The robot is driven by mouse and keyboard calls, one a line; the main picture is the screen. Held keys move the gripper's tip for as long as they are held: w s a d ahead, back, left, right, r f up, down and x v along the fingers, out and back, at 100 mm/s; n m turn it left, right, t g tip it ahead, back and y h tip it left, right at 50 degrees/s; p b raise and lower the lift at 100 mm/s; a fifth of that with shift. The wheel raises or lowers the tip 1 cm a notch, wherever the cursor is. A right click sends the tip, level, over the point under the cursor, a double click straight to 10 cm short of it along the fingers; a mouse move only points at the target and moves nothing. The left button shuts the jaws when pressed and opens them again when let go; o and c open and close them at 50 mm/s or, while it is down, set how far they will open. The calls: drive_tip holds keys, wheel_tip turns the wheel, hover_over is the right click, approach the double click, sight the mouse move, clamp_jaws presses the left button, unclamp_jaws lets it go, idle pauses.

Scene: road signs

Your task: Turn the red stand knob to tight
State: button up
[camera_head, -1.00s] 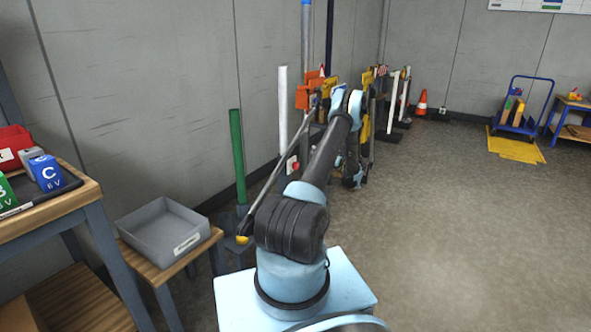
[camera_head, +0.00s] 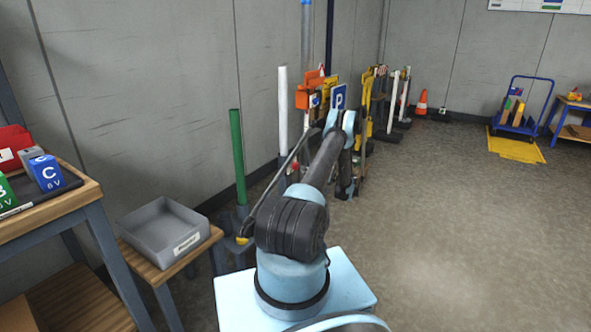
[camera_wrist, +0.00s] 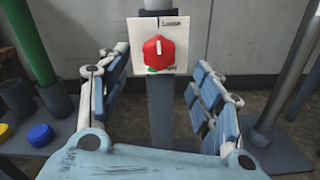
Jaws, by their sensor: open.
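The red knob (camera_wrist: 158,55) sits on a white plate (camera_wrist: 134,38) on a grey post (camera_wrist: 161,110), in the upper middle of the wrist view. Its white pointer mark points up, toward the word "Loose" on the plate. A green mark shows below the knob; the lower word is too small to read surely. My gripper (camera_wrist: 160,66) is open, its blue-padded fingers spread left and right of the post, with nothing held. The knob lies between the fingertips in the picture, apparently beyond them. In the head view a bit of red knob (camera_head: 294,168) shows beside my arm.
A green post (camera_head: 238,155) and a white post (camera_head: 283,105) stand along the wall. A blue parking sign (camera_head: 338,97) and other signs stand behind my arm. A grey bin (camera_head: 163,234) is at left.

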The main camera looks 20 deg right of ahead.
sight(298, 166)
drive_tip(key=x, duration=0.9)
drive_tip(key=c, duration=1.1)
